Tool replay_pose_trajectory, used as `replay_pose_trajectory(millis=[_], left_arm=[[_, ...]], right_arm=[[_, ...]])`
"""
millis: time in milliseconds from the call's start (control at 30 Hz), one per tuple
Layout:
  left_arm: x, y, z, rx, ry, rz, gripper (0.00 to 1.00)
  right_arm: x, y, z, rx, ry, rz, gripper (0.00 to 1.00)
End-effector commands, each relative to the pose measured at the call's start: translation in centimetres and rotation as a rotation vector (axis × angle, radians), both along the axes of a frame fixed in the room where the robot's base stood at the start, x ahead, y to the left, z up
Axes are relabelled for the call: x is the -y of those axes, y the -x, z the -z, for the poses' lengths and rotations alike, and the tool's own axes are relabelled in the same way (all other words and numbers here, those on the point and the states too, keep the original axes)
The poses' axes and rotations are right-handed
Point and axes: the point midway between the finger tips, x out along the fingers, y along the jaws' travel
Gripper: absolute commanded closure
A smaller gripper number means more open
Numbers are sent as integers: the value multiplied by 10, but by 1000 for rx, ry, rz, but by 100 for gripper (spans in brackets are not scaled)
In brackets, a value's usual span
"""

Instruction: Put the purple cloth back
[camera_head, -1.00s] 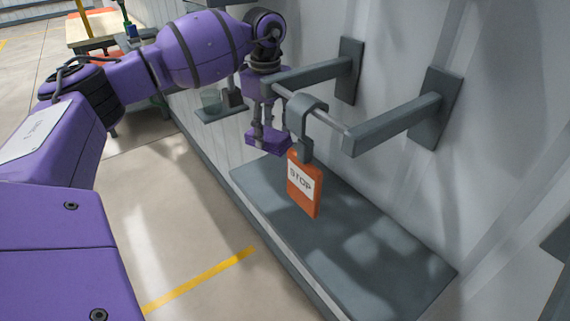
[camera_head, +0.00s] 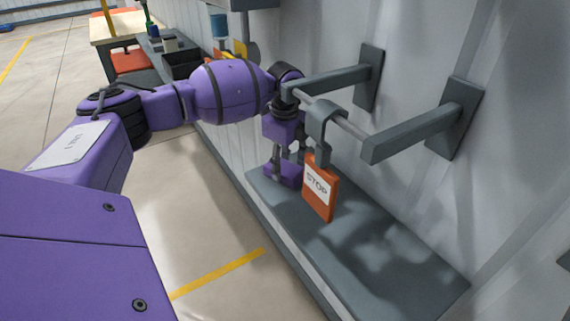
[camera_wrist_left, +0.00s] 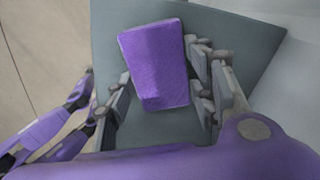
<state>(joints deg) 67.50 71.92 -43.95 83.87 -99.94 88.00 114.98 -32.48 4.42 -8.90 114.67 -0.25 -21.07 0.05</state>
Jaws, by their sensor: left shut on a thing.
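The purple cloth (camera_head: 281,174) looks like a small folded block. It is low over the far end of the grey shelf (camera_head: 410,270), left of the hanging orange STOP tag (camera_head: 320,198). I cannot tell whether it touches the shelf. My left gripper (camera_head: 284,158) points down from above and is shut on the cloth. In the left wrist view the cloth (camera_wrist_left: 155,62) sits between the two fingers (camera_wrist_left: 160,90), with the grey shelf (camera_wrist_left: 225,35) behind it. The tag and its hook partly hide the gripper. My right gripper does not show.
A grey hook (camera_head: 321,120) hangs on a rail between two wall brackets (camera_head: 415,130), right beside my left wrist. The white wall (camera_head: 420,40) bounds the right. A bench (camera_head: 120,28) stands at the back left. The near part of the shelf is clear.

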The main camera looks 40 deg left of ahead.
Motion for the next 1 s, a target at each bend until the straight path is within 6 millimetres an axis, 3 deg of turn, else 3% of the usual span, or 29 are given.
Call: replay_pose_trajectory(millis=[100,133,267,667,1000], left_arm=[[0,0,3,-1,0,0,71],[0,0,3,0,0,0,47],[0,0,2,0,0,0,31],[0,0,-4,1,0,0,31],[0,-1,-70,3,-1,0,31]], right_arm=[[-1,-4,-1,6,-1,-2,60],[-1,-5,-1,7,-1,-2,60],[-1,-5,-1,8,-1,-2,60],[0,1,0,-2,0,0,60],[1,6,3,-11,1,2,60]])
